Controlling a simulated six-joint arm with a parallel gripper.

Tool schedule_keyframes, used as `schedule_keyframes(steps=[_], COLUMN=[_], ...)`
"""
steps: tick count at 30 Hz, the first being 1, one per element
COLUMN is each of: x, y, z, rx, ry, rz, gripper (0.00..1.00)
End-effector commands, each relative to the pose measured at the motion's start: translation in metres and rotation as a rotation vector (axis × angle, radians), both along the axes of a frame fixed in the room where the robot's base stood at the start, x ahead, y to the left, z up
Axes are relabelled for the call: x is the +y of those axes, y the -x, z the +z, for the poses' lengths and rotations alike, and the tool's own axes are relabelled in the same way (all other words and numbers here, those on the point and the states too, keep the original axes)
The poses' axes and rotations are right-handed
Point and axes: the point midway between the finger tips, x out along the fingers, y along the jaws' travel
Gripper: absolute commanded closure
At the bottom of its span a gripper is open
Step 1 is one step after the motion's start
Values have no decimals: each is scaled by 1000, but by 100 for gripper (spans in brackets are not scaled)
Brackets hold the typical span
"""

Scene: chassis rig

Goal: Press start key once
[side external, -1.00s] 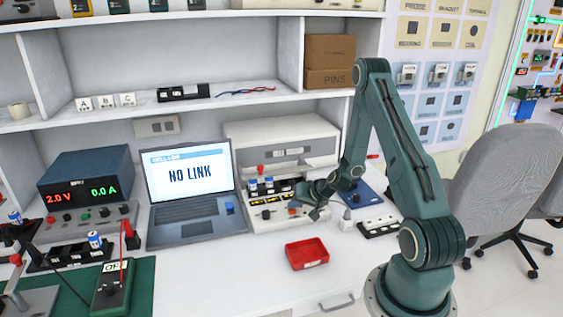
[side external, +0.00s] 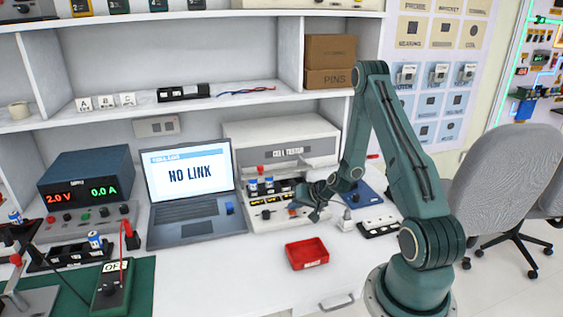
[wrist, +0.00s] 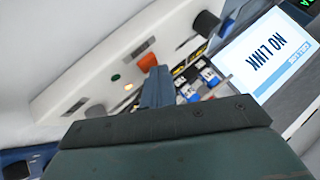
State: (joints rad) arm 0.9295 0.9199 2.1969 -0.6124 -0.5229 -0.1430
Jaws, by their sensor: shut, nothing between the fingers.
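The cell tester (side external: 265,150) is a white box at the back of the bench, with a sloped front panel. An orange key (wrist: 147,62) on that panel looks like the start key; its label is not readable. It also shows small in the side external view (side external: 292,206), left of my gripper. My gripper (side external: 316,214) is shut and empty, low in front of the tester. In the wrist view its fingertips (wrist: 158,72) overlap the lower edge of the orange key, and I cannot tell whether they touch it. A green button and a small lit lamp lie beside the key.
The laptop (side external: 190,207) reading "NO LINK" stands left of the tester. A red tray (side external: 307,255) lies in front of it. Cells (wrist: 208,76) sit in a holder beside the key. A black knob (wrist: 206,23) is farther along the panel.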

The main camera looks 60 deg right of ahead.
Motion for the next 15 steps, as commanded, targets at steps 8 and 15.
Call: schedule_keyframes(steps=[8,15], x=[0,0], y=[0,0], z=[5,15], rx=[1,1], ry=[1,-1], rz=[0,1], gripper=[100,100])
